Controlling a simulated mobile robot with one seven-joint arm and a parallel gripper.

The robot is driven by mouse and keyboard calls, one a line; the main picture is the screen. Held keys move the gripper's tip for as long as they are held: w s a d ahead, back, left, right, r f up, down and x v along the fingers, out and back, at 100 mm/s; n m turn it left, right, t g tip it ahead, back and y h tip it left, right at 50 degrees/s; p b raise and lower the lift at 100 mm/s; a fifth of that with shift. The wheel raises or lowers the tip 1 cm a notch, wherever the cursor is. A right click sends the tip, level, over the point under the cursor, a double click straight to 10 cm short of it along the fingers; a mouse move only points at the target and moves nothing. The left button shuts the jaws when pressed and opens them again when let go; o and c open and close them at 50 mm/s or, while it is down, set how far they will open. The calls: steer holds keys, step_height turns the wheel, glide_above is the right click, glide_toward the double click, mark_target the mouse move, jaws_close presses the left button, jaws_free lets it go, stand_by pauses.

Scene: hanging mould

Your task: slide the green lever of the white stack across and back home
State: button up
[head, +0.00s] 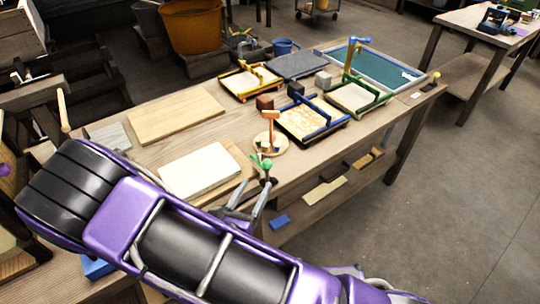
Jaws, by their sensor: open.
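The white stack (200,170) is a pale slab on a wooden board near the front edge of the workbench. A green lever (266,164) with a round green knob stands at the right end of that board. My gripper (267,184) is at the bench's front edge, just below the green knob in the picture. Its jaws are open. I cannot tell whether a finger touches the lever. My purple and black arm covers the front of the bench and the area left of the stack.
An orange-topped post on a round wooden base (270,143) stands close behind the lever. A blue-edged tray (310,119), a green-framed tray (357,97) and a yellow-framed tray (249,82) stand farther back. A bare board (175,117) lies behind the stack.

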mark_target(260, 165)
steer(key=x, duration=1.2)
steer(key=shift+w+d, duration=0.15)
steer(key=shift+w, duration=0.15)
jaws_close()
stand_by(0.8)
